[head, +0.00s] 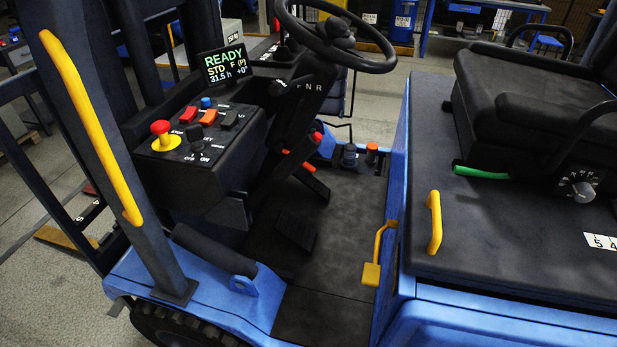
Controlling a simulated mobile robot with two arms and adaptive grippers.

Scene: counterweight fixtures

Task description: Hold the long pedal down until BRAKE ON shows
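The display (226,65) on the forklift's dashboard reads READY, STD F (P), 31.5 h and +0°. BRAKE ON does not show on it. A flat dark pedal (296,230) lies low over the dark footwell floor (335,235). A slanted dark pedal or lever (311,183) is higher up behind it. A long black padded bar (213,250) with a blue end bracket (243,284) runs along the near edge of the footwell. I cannot tell for sure which is the long pedal. Neither gripper is in view.
The steering wheel (337,42) hangs above the footwell. The control panel (195,135) carries a red stop knob (160,128) and several switches. A yellow post handle (92,127) stands at left. A yellow lever (372,272) and the seat (530,90) are at right. The footwell's middle is clear.

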